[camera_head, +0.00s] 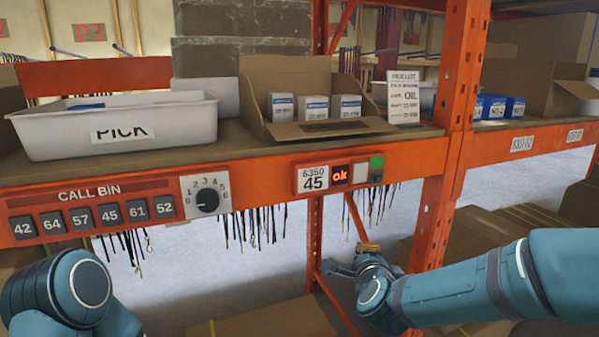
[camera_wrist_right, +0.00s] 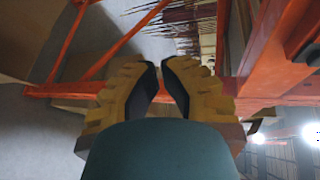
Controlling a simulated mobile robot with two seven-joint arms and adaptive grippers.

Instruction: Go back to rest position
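My right arm comes in from the right in the head view. Its gripper (camera_head: 356,258) hangs low in front of the rack, below the shelf's front beam and apart from it. In the right wrist view the two yellow fingers with dark pads (camera_wrist_right: 160,68) come together at their tips, with nothing held between them. Only rounded teal parts of my left arm show at the bottom left of the head view. My left gripper is out of the picture.
An orange rack upright (camera_head: 447,150) stands just beyond my right gripper. The shelf beam (camera_head: 265,183) carries call buttons and a dial. Above it are a white PICK bin (camera_head: 185,125), an open carton (camera_head: 262,85) with small boxes, and a pick list (camera_head: 404,97). Cartons lie below.

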